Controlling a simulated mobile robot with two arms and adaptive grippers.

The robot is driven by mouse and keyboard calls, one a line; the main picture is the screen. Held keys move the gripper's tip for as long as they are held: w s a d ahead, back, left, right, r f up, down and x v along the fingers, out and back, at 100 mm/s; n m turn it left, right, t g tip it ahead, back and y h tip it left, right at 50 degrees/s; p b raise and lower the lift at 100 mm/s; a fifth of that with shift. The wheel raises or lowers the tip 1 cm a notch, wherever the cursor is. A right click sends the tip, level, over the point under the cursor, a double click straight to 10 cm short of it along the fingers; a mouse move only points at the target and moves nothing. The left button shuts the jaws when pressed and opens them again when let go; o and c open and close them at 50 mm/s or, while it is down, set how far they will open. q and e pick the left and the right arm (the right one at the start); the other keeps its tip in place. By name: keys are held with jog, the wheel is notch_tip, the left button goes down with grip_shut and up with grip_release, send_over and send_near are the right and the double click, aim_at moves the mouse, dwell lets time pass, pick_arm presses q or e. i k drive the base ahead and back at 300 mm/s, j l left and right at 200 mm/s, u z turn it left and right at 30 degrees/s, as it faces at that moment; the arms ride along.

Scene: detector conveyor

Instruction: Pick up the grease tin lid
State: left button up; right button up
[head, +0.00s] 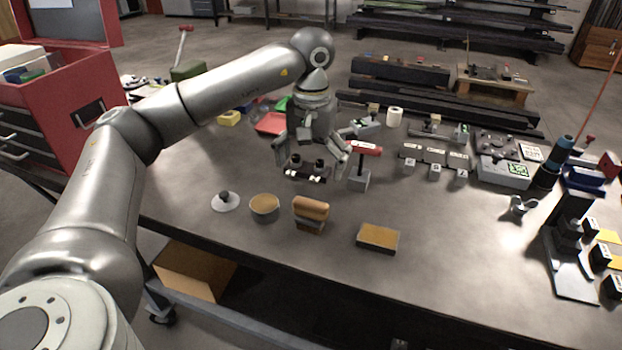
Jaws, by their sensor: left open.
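The grease tin lid (225,203) is a pale round disc with a dark knob, lying flat on the grey table at the left front. The grease tin (264,207), round with tan contents, stands just right of it, uncovered. My left gripper (310,160) points down with its fingers spread, behind and to the right of the lid and tin, apart from both. A small dark block with knobs (306,172) shows below and between the fingers; I cannot tell whether they touch it. My right gripper is not in view.
A wooden-handled brush (311,212) and a tan-topped block (378,238) lie right of the tin. A red-topped stand (362,165) is close right of my gripper. The table left of the lid is clear; its front edge (250,241) is near.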

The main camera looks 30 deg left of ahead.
aim_at(224, 201)
jog(key=u, duration=1.4)
